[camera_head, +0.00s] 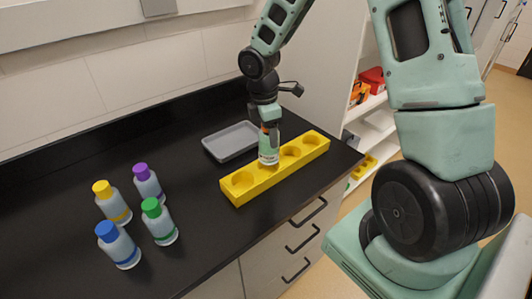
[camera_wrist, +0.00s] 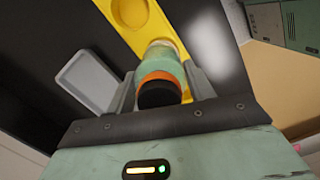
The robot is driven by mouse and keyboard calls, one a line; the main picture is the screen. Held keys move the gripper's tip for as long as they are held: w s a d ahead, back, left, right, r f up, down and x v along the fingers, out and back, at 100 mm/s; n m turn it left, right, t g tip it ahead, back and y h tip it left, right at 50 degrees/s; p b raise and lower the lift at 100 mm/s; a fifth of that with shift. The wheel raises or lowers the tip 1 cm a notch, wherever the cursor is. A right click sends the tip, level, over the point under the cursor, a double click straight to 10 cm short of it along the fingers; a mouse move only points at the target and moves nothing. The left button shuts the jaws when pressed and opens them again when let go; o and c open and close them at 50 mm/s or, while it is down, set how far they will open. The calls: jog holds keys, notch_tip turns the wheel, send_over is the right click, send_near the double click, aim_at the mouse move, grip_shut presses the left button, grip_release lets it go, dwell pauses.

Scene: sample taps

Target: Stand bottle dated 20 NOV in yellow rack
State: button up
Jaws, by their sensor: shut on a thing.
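My gripper (camera_head: 268,129) is shut on a bottle (camera_head: 268,150). In the wrist view my gripper (camera_wrist: 161,86) has a finger on each side of the bottle (camera_wrist: 158,75), which shows a black cap and an orange band. The bottle is about upright at the yellow rack (camera_head: 232,191), over its second hole from the left. I cannot tell whether its base is inside the hole or just above it. The other visible rack holes look empty. The rack also shows in the wrist view (camera_wrist: 160,31). The date on the bottle is too small to read.
Bottles with yellow (camera_head: 112,202), purple (camera_head: 149,182), green (camera_head: 158,220) and blue (camera_head: 118,244) caps stand at left on the black counter (camera_head: 60,215). A grey tray (camera_head: 231,142) lies behind the rack. The counter between bottles and rack is clear.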

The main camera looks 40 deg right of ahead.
aim_at(269, 149)
jog(key=shift+f, duration=3.05)
jog(key=shift+f, duration=0.1)
jog(key=o, duration=1.6)
